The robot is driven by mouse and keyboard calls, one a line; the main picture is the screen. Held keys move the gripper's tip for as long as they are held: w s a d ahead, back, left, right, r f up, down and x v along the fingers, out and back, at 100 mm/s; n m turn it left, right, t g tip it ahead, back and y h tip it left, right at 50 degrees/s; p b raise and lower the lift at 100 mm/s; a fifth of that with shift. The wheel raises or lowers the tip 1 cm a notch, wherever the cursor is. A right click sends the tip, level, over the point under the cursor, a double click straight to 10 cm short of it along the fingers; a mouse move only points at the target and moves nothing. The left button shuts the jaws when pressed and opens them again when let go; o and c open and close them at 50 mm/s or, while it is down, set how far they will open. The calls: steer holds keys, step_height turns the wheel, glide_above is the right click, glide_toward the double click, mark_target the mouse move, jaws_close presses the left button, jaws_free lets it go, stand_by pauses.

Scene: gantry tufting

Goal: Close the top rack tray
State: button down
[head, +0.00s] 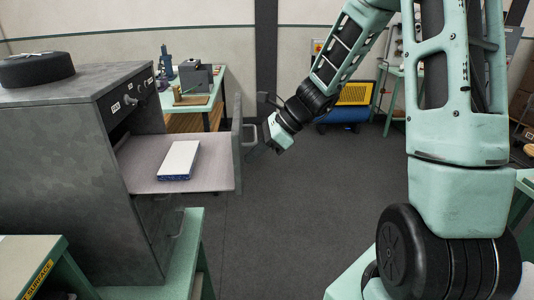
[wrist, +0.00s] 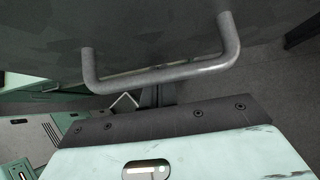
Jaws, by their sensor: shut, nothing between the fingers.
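The top rack tray (head: 142,178) is pulled out to the right from the dark grey cabinet (head: 75,140). A white block with a blue edge (head: 180,160) lies on it. The tray's front panel (head: 237,150) stands upright at its outer end, with a bar handle (head: 250,136) on its outer side. My gripper (head: 266,141) is just right of the handle in the head view. In the wrist view, the grey handle (wrist: 165,75) spans the area ahead of my shut, empty fingers (wrist: 155,95). I cannot tell whether they touch it.
A black round object (head: 36,69) sits on the cabinet. Below the tray is a green bench (head: 190,230). A yellow-labelled green table (head: 40,270) is at the lower left. A workbench with tools (head: 195,95) stands behind. The floor (head: 290,220) right of the tray is clear.

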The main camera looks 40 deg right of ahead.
mark_target(160, 159)
steer(key=w+a, duration=0.4)
steer(key=a, duration=0.2)
steer(key=w+a+p, duration=0.1)
steer(key=w+a, duration=0.3)
steer(key=a, duration=0.2)
steer(key=w+a, duration=0.4)
steer(key=a, duration=0.3)
steer(key=shift+w+p, duration=0.4)
steer(key=shift+w+a+r, duration=0.1)
steer(key=shift+a, duration=0.05)
steer(key=shift+a+r, duration=0.1)
